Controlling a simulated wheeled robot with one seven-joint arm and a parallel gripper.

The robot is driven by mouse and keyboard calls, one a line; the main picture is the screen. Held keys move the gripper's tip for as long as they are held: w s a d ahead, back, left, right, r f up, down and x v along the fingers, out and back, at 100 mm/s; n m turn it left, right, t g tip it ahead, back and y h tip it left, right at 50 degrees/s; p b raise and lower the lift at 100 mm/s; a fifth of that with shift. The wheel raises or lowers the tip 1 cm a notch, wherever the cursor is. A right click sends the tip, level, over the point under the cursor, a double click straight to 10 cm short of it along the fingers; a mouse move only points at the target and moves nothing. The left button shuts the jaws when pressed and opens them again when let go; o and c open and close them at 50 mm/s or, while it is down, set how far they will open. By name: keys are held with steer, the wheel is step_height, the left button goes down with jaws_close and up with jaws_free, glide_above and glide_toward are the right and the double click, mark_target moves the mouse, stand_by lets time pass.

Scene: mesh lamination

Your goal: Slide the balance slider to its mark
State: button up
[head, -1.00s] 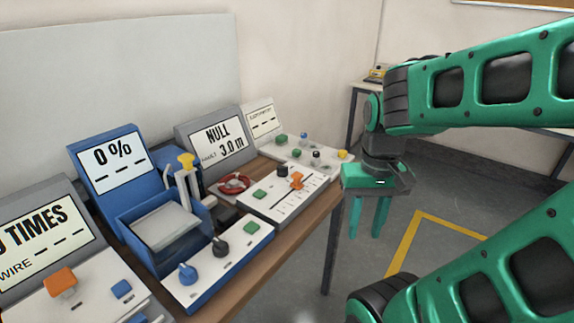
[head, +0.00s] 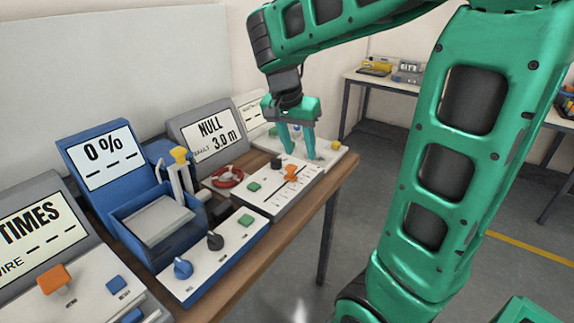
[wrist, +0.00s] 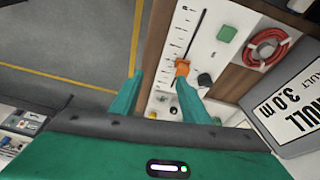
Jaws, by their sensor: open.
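The balance slider's orange knob (head: 291,172) stands on a white panel (head: 262,207) in front of the NULL 3.0 m display (head: 211,138). I cannot tell which line is the mark.
A black knob (head: 276,162) and a green button (head: 254,187) are on the same panel. A red wire coil (head: 228,176) lies behind it. The blue 0% station (head: 100,156) is to the left. The bench edge (head: 325,205) drops to open floor at right.

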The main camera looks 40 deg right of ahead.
steer(key=m, duration=0.1)
glide_toward(291, 167)
steer(key=shift+t+h, duration=0.3)
steer(key=x, duration=0.8)
steer(key=shift+a+f, duration=0.1)
steer(key=shift+f, duration=0.3)
jaws_close()
